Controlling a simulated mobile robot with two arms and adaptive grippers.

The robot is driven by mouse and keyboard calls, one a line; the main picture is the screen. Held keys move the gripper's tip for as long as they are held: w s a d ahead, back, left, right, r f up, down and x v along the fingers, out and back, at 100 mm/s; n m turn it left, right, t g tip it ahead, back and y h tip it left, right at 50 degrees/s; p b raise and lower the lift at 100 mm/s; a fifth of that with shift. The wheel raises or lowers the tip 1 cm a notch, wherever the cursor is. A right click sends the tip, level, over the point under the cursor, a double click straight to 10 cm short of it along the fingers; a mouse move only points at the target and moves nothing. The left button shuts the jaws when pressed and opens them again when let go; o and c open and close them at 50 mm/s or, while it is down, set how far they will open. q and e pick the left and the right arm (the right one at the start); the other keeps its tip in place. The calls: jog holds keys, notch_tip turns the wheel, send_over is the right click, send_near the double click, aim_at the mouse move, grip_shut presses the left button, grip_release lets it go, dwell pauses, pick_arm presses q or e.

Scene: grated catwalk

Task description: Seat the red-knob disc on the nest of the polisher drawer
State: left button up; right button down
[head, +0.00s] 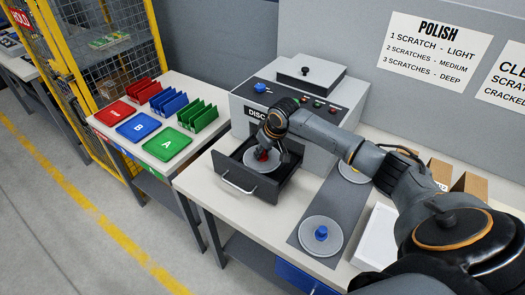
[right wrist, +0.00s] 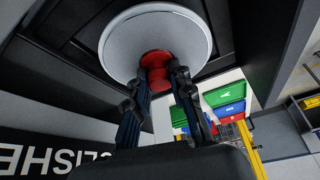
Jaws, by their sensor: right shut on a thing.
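The grey disc with the red knob (head: 252,165) is inside the pulled-out dark drawer (head: 256,188) of the polisher (head: 300,98). My right gripper (head: 266,153) reaches down from above and is shut on the red knob. In the right wrist view the two fingers (right wrist: 161,84) pinch the red knob (right wrist: 155,62), with the pale disc (right wrist: 120,38) beyond it. The disc hides the nest, so I cannot tell whether it touches it or hovers just above. My left gripper is not in view.
A blue-knob disc (head: 321,243) lies on the grey mat (head: 312,219), and a yellow-knob disc (head: 350,175) is partly behind my arm. A white tray (head: 373,240) lies to the right. Red, blue and green trays (head: 168,143) and racks (head: 199,117) stand on the left table.

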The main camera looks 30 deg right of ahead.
jog(key=shift+f+b, duration=0.35)
jog(key=shift+f, duration=0.7)
jog(key=c, duration=0.7)
grip_release()
jog(key=shift+r, duration=0.1)
notch_tip(320, 180, up, 8)
jog(key=p, duration=0.8)
jog(key=shift+p, duration=0.3)
